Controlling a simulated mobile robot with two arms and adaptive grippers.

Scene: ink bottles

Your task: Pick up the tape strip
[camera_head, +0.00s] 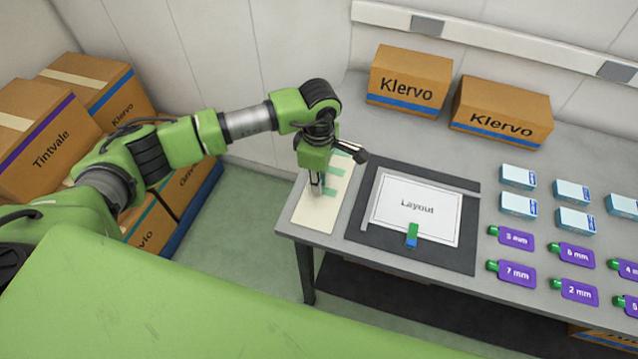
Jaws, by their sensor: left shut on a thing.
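Pale green tape strips lie on a cream board (312,216) at the left end of the table. One strip (337,172) shows just right of my left gripper. Another strip (331,192) shows lower, right beside the fingertips. My left gripper (317,190) points down at the board and is shut on a tape strip; the fingers hide part of it. I cannot tell whether that strip is clear of the board. My right gripper is not in view.
A dark mat (361,227) with a white "Layout" sheet (416,207) and a small green-and-blue piece (412,236) lies right of the board. Klervo cartons (409,82) stand behind.

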